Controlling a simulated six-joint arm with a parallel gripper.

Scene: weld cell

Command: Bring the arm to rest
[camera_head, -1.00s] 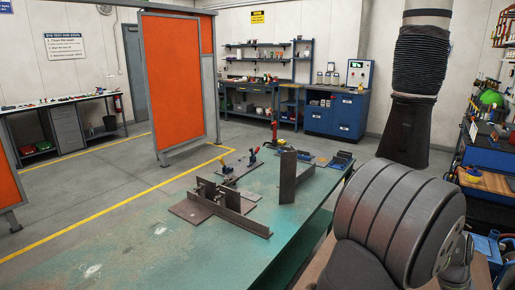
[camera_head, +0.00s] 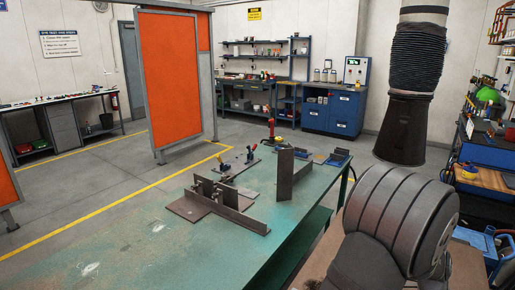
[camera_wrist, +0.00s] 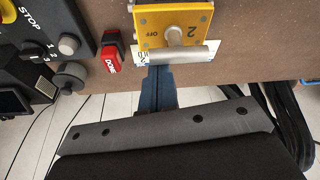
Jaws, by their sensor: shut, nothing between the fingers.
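In the wrist view, my gripper (camera_wrist: 156,72) shows as two blue-grey fingers close together, pointing up from the dark bar of its body. It is shut, with nothing seen between the fingers. Its tips overlap the lower edge of a brown surface, just below a yellow switch plate (camera_wrist: 174,24) marked "2" and "OFF". I cannot tell whether they touch it. In the head view, a large grey ribbed part of my arm fills the lower right; the gripper is out of sight there.
A red switch (camera_wrist: 111,52) and a dark STOP box (camera_wrist: 45,50) lie left of the fingers; black cables hang at right. In the head view, a green table (camera_head: 130,240) carries brown metal plates (camera_head: 217,208) and clamps (camera_head: 236,164). An orange screen (camera_head: 172,85) stands behind.

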